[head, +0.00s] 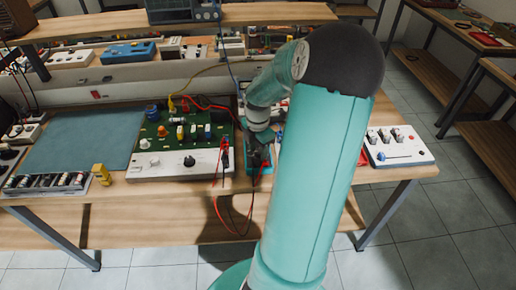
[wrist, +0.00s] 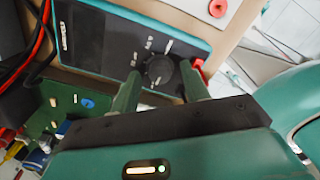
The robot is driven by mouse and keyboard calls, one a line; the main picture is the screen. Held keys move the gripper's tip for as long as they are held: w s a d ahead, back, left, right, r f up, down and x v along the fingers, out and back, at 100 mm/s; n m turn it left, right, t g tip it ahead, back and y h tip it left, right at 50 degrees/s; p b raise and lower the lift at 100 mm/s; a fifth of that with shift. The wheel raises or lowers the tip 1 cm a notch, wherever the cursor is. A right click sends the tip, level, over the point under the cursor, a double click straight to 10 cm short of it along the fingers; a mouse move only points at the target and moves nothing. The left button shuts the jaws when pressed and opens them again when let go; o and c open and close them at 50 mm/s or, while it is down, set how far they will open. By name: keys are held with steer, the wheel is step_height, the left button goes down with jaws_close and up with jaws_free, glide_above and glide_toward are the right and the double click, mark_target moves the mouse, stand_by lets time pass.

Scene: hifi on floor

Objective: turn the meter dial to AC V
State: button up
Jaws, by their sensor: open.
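The meter (wrist: 92,42) is a teal-edged box with a dark face in the wrist view. Its round black dial (wrist: 158,71) has small white marks around it, too small to read surely. My gripper (wrist: 160,74) is open, with one green finger on each side of the dial; I cannot tell whether they touch it. In the head view my gripper (head: 258,157) points down over the meter (head: 265,182), which it and my arm mostly hide.
A green circuit board (head: 205,146) with red and black leads stands left of the meter. A white switch box (head: 398,155) is at the right. A yellow block (head: 102,174) and a blue-green mat (head: 75,140) lie at the left.

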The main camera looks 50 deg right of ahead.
steer(key=shift+c, duration=0.3)
steer(key=c, duration=0.9)
steer(key=shift+c, duration=0.2)
